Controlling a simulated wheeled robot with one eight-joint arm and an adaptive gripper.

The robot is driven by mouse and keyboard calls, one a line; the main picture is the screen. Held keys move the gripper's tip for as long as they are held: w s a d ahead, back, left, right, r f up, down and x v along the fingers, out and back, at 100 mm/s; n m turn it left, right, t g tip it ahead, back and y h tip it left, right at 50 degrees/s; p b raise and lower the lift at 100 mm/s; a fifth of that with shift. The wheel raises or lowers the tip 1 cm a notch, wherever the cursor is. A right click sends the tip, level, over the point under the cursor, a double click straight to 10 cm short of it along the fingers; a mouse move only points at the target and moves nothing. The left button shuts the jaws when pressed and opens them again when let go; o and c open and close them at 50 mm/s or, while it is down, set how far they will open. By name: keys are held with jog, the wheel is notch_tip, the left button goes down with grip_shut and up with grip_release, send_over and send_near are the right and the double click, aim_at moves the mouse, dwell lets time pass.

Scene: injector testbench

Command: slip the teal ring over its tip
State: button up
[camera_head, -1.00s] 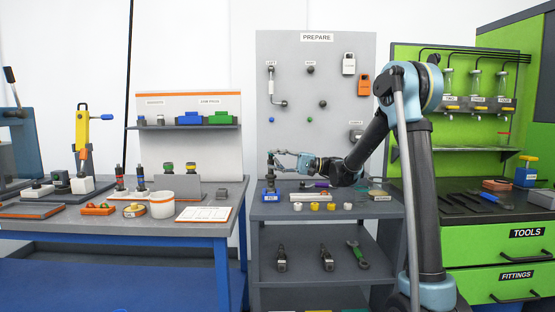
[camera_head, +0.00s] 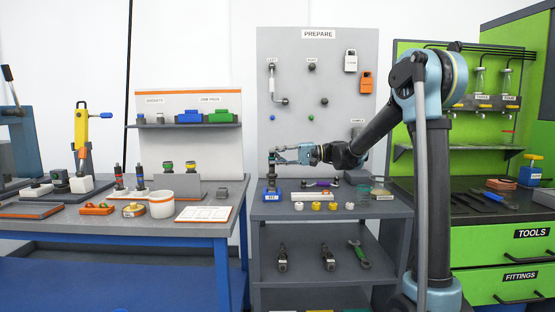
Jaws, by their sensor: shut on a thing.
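My gripper (camera_head: 277,151) reaches left over the grey cart. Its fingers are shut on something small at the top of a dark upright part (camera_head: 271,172). That part stands in a blue block (camera_head: 271,195) with a white label, at the cart's left end. The fingertips are level with the part's upper end, and the part looks upright. I cannot make out the teal ring as such: the fingertip area is too small to show its colour, or whether it is around the tip or above it.
The pegboard (camera_head: 290,60) rises behind. A workbench (camera_head: 100,220) stands at the left.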

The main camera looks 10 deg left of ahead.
jog(key=shift+o, duration=0.2)
jog(key=shift+f, duration=0.2)
jog(key=o, duration=1.2)
jog(key=shift+w, duration=0.1)
jog(key=f+v, duration=0.1)
jog(key=v, duration=1.1)
jog(key=s+d+f+m+t+h, duration=0.1)
jog(key=s+d+f+t+h, duration=0.2)
jog(key=s+d+f+h, duration=0.5)
jog(key=s+d+f+m+t+h, duration=0.1)
jog(key=s+d+f+t+h, duration=0.2)
jog(key=s+d+f+h, duration=0.5)
jog(key=s+d+f, duration=0.6)
jog(key=s+d, duration=0.2)
jog(key=s, duration=0.1)
jog(key=s+d+f, duration=0.6)
jog(key=s+d, duration=0.2)
jog(key=s, duration=0.1)
jog(key=shift+f+h, duration=0.35)
jog(key=shift+h, duration=0.05)
